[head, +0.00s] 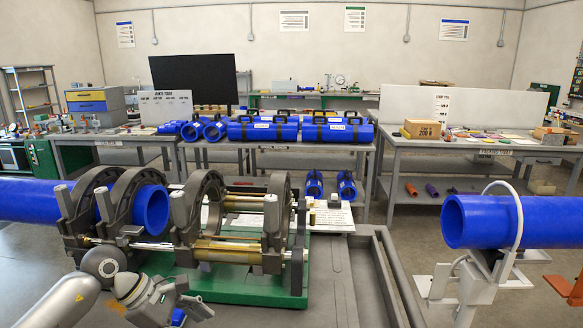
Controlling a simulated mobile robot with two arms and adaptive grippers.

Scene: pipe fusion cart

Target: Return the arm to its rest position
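My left arm (62,300) comes in from the lower left, in front of the fusion machine. Its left gripper (192,298) is low in the picture, near the front of the machine's green base (245,285). Its fingers are small and partly turned away, so I cannot tell whether they are open or shut. A small blue patch shows just below it; I cannot tell what it is. My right arm and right gripper are not in view.
The fusion machine's dark clamp rings (205,205) stand close behind my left arm. A blue pipe (30,200) runs through the left rings. Another blue pipe (540,221) rests on a white stand (465,292) at right. Benches (395,160) with blue pipe pieces stand behind.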

